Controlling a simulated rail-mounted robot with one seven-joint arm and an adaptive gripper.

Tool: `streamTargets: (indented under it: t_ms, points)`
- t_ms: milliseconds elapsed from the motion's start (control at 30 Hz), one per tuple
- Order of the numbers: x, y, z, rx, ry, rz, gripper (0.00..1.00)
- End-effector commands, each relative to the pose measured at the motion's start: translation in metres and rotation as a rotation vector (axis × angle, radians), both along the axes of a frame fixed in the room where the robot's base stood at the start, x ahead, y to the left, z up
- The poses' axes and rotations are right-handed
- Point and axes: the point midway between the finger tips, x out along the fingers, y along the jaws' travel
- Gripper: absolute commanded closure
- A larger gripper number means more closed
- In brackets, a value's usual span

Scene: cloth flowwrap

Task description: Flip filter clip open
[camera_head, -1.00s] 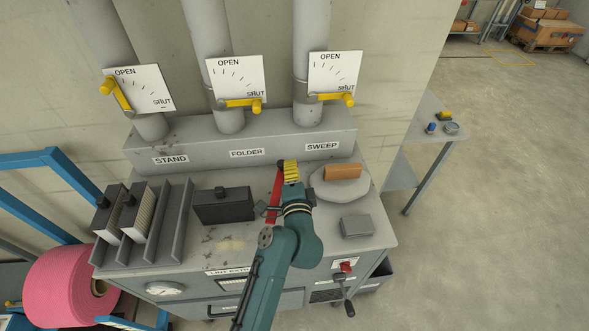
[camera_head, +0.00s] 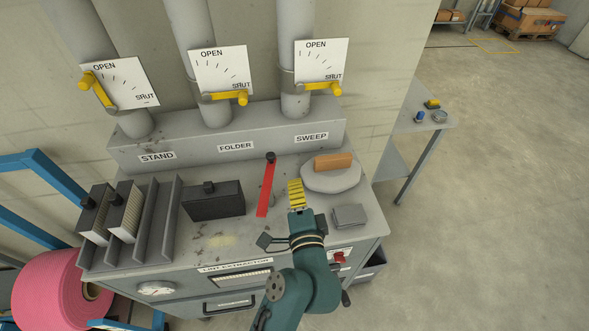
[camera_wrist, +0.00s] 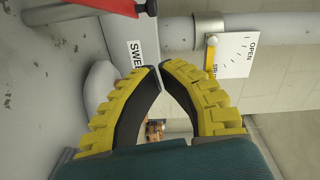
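A red bar with a black knob (camera_head: 266,190), which looks like the filter clip, lies along the grey cabinet top, knob end toward the back. Its end also shows at the top edge of the wrist view (camera_wrist: 151,8). My gripper (camera_head: 295,183), with yellow ribbed fingers, is just right of the bar and apart from it. In the wrist view its fingertips (camera_wrist: 160,67) nearly meet, with nothing between them. A dark filter cassette (camera_head: 213,200) with a knob stands left of the bar.
Two filters (camera_head: 110,210) stand in slots at left. Pipes with yellow levers (camera_head: 225,97) rise behind.

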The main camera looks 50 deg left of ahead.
Motion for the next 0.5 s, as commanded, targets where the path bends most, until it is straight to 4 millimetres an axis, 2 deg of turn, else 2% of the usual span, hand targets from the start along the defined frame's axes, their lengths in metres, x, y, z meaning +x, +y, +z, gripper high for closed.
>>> streamTargets:
  t_ms: [200, 433, 500]
  points:
    - [-0.009, -0.011, 0.0, -0.001, 0.001, 0.001, 1.0]
    - [-0.009, -0.011, 0.0, -0.001, 0.001, 0.001, 1.0]
    - [0.0, -0.02, 0.006, 0.002, -0.01, -0.024, 1.0]
